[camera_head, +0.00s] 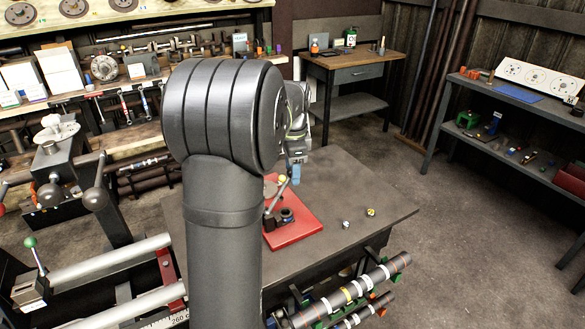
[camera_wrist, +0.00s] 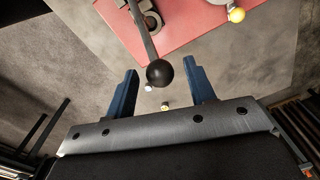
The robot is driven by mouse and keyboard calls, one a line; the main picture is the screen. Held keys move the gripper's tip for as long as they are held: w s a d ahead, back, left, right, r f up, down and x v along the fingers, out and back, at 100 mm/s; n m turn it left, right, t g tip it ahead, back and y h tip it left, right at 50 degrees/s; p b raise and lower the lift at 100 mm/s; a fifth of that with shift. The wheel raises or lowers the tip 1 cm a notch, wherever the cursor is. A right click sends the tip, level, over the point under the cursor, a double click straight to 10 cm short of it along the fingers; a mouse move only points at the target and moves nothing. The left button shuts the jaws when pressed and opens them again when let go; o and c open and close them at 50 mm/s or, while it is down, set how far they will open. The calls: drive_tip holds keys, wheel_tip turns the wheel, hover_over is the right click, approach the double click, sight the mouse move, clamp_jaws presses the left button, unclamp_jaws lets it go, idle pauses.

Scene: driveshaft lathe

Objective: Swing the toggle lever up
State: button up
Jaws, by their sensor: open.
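The red base plate (camera_head: 300,235) lies on the dark table and carries the toggle fixture. In the wrist view, the toggle lever (camera_wrist: 141,28) is a dark bar ending in a black ball knob (camera_wrist: 160,73). A yellow ball (camera_wrist: 236,14) on the plate shows to its right, and also in the head view (camera_head: 282,178). My gripper (camera_wrist: 163,80) is open, with blue fingers on either side of the knob and gaps on both sides. In the head view my gripper (camera_head: 297,170) is above the plate's far side, partly hidden by my arm.
Two small parts (camera_head: 346,224) (camera_head: 370,212) lie on the table (camera_head: 375,190) right of the plate. Shafts (camera_head: 350,290) are racked at the front edge. A workbench (camera_head: 350,62) stands behind and a shelf (camera_head: 520,100) at right. The table's right side is mostly clear.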

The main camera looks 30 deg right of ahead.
drive_tip(key=shift+c, duration=0.2)
clamp_jaws()
drive_tip(key=shift+a, duration=0.1)
drive_tip(key=shift+a+r+h, duration=0.5)
drive_tip(key=shift+a+h, duration=0.2)
drive_tip(key=shift+a, duration=0.1)
drive_tip(key=a+h, duration=0.6)
drive_tip(key=a, duration=0.4)
drive_tip(key=shift+a+r, duration=0.3)
drive_tip(key=shift+r, duration=0.1)
drive_tip(key=shift+f, duration=0.1)
